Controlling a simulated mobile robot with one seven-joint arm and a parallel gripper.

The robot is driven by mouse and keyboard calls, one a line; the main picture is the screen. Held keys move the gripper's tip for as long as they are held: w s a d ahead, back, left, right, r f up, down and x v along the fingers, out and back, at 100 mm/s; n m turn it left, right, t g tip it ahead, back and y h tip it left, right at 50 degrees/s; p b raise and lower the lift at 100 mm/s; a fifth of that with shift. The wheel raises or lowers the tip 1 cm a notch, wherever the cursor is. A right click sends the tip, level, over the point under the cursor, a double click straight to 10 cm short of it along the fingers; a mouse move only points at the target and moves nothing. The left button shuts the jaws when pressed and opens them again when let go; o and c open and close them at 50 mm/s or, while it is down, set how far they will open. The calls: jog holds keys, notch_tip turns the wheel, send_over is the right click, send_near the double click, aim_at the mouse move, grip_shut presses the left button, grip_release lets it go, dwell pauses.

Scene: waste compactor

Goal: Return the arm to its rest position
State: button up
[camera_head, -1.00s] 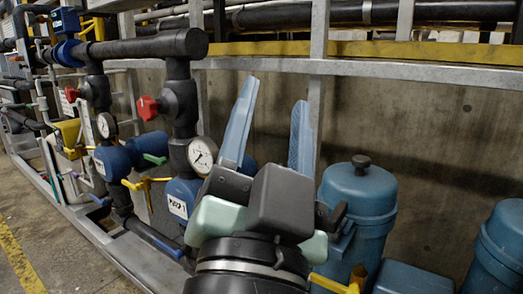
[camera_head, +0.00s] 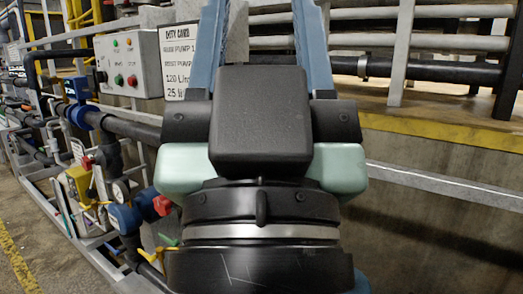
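My gripper (camera_head: 262,25) fills the middle of the head view, close to the camera and pointing up. Its two blue fingers stand wide apart, and their tips run out of the top of the picture. I see nothing held between the visible parts of the fingers; grey steelwork shows behind the gap. The black palm block, pale green pads and black wrist hide what lies behind them. The gripper appears clear of the pipes and rails, though the distance behind it is hard to judge.
A grey control box (camera_head: 129,64) with coloured buttons and a white duty card (camera_head: 187,52) stand left of my gripper. Pipes, valves and gauges run along the left. A yellow beam (camera_head: 450,133) and grey rail (camera_head: 440,184) cross the right. Open floor (camera_head: 25,230) lies at lower left.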

notch_tip(320, 180, up, 15)
jog(key=p, duration=1.2)
jog(key=shift+p, duration=0.3)
